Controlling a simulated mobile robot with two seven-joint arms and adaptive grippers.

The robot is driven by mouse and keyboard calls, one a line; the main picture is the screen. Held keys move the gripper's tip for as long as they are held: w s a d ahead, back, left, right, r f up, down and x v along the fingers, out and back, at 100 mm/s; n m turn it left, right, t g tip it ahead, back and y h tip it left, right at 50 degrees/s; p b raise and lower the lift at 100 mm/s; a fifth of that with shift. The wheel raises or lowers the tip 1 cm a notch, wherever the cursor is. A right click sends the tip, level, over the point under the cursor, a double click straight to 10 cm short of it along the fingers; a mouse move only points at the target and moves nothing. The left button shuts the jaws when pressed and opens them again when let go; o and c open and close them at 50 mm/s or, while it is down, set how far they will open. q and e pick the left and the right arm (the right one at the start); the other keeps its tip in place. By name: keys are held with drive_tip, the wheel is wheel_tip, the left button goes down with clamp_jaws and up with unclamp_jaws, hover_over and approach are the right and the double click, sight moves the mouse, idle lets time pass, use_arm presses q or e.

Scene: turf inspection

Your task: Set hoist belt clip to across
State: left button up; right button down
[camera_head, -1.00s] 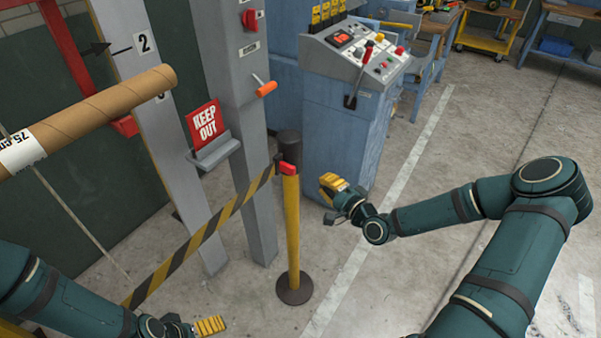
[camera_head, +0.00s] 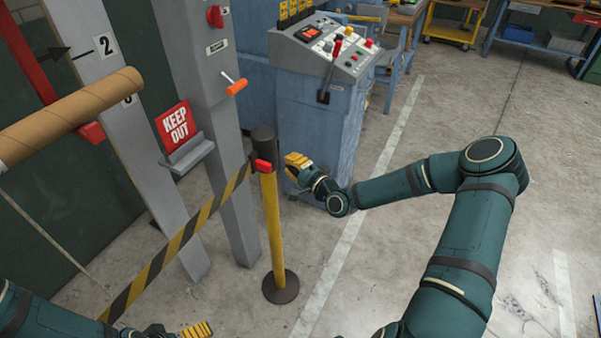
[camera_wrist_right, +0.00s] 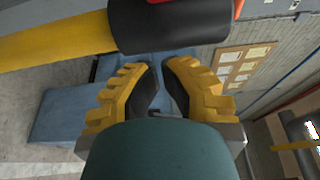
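The red belt clip (camera_head: 263,166) sits at the black head of the yellow post (camera_head: 273,225). The black-and-yellow belt (camera_head: 180,240) runs from it down to the lower left, across the front of the grey columns. My right gripper (camera_head: 296,162) is just right of the post head, apart from the clip. In the right wrist view its yellow fingers (camera_wrist_right: 161,78) stand apart with nothing between them. The black post head (camera_wrist_right: 170,25) lies beyond them, with a bit of red at the top edge. My left gripper (camera_head: 196,330) is low at the bottom edge, partly cut off.
A blue control console (camera_head: 318,110) with a lever stands behind my right gripper. A KEEP OUT sign (camera_head: 175,125) and an orange-handled lever (camera_head: 236,87) are on the grey columns. A cardboard tube (camera_head: 70,118) juts in from the left.

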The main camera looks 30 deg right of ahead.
sight(273, 160)
drive_tip(key=a, duration=0.1)
drive_tip(key=w+a, duration=0.1)
drive_tip(key=a, duration=0.1)
drive_tip(key=shift+w+a, duration=0.1)
drive_tip(key=shift+w, duration=0.2)
drive_tip(key=shift+s+a, duration=0.3)
drive_tip(key=shift+a, duration=0.15)
